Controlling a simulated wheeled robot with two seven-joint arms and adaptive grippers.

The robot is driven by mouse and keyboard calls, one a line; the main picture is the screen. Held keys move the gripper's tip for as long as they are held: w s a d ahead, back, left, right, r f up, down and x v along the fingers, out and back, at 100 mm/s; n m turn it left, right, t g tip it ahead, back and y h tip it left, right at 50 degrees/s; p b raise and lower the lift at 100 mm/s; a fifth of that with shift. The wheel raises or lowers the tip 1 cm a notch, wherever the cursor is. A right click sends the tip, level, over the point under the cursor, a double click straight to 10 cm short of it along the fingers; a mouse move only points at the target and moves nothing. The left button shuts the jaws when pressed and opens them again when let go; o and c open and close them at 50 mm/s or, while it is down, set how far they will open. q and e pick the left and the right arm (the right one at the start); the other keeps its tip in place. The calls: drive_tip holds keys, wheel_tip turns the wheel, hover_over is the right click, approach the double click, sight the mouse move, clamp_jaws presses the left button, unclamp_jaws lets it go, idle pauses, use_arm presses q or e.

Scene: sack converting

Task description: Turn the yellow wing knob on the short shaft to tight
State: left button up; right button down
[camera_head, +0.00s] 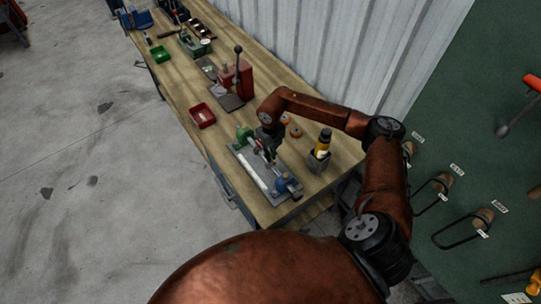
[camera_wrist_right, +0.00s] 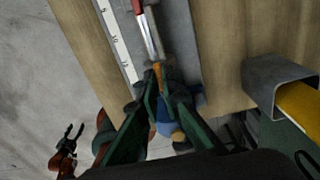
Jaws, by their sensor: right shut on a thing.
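The fixture's grey base plate (camera_head: 244,162) lies near the bench's front corner, with a green block (camera_head: 243,135) at one end and a blue block (camera_head: 283,184) at the other. My right gripper (camera_head: 268,158) reaches down over the shaft between them. In the right wrist view the silver shaft (camera_wrist_right: 150,38) runs up to a red part. The yellow wing knob (camera_wrist_right: 158,72) shows small between the fingertips of my right gripper (camera_wrist_right: 160,92), which is shut on it; the fingers hide part of it. My left gripper (camera_wrist_right: 74,132) hangs off to the side over the floor, open and empty.
A grey holder (camera_head: 318,162) with a yellow-and-black tool stands right of the fixture. Orange round pieces (camera_head: 295,131) lie behind it. A red tray (camera_head: 202,115) and a red press (camera_head: 236,80) are farther along the bench (camera_head: 180,72). A white scale strip (camera_wrist_right: 115,38) flanks the shaft.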

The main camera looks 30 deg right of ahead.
drive_tip(key=c, duration=2.1)
unclamp_jaws()
drive_tip(key=shift+r, duration=0.15)
wheel_tip(320, 180, up, 12)
drive_tip(key=shift+f, duration=0.2)
